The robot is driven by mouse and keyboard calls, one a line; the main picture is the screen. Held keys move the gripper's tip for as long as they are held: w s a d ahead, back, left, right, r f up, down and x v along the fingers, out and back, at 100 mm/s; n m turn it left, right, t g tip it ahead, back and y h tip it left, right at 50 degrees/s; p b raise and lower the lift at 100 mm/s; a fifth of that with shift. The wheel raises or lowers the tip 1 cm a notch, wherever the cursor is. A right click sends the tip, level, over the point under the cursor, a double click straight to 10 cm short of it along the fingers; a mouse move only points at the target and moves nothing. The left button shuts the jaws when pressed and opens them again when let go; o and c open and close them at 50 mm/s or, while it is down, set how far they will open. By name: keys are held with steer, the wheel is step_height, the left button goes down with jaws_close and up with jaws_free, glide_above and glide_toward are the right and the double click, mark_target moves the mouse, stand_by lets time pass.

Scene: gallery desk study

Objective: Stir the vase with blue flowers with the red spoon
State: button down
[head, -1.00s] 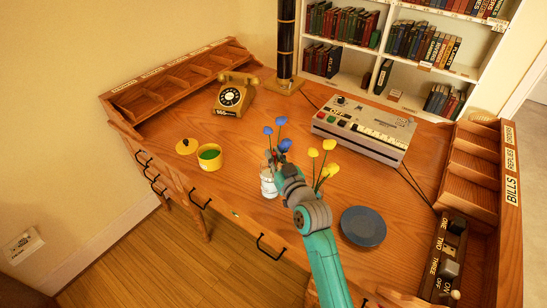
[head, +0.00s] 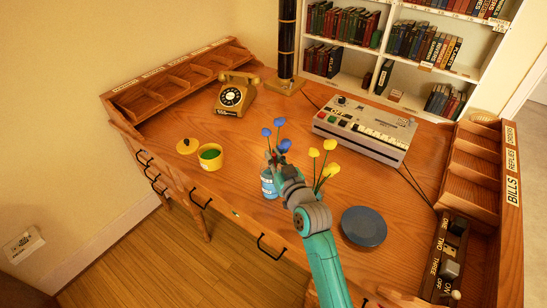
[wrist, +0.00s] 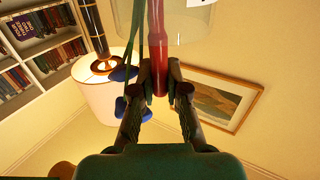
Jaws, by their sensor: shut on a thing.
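The vase with blue flowers (head: 269,185) stands near the desk's front edge, and its lower part now looks blue. Its blue flowers (head: 281,122) rise above my gripper (head: 274,160), which is at the vase's mouth. In the wrist view, my gripper (wrist: 159,80) is shut on the red spoon (wrist: 158,40). The spoon's shaft runs up from the fingers into the clear glass of the vase (wrist: 190,20). Blue petals (wrist: 124,72) and green stems show beside the fingers. The spoon's far end is not clear.
Yellow flowers (head: 313,152) stand close right of my gripper, their vase mostly hidden by my arm. A blue-grey plate (head: 364,227) lies to the right. A yellow pot (head: 209,158), its lid (head: 187,146) and a telephone (head: 235,92) are left. A grey machine (head: 362,128) is behind.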

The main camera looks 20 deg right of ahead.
steer(key=shift+r, duration=0.1)
steer(key=shift+r, duration=4.25)
step_height(320, 180, up, 4)
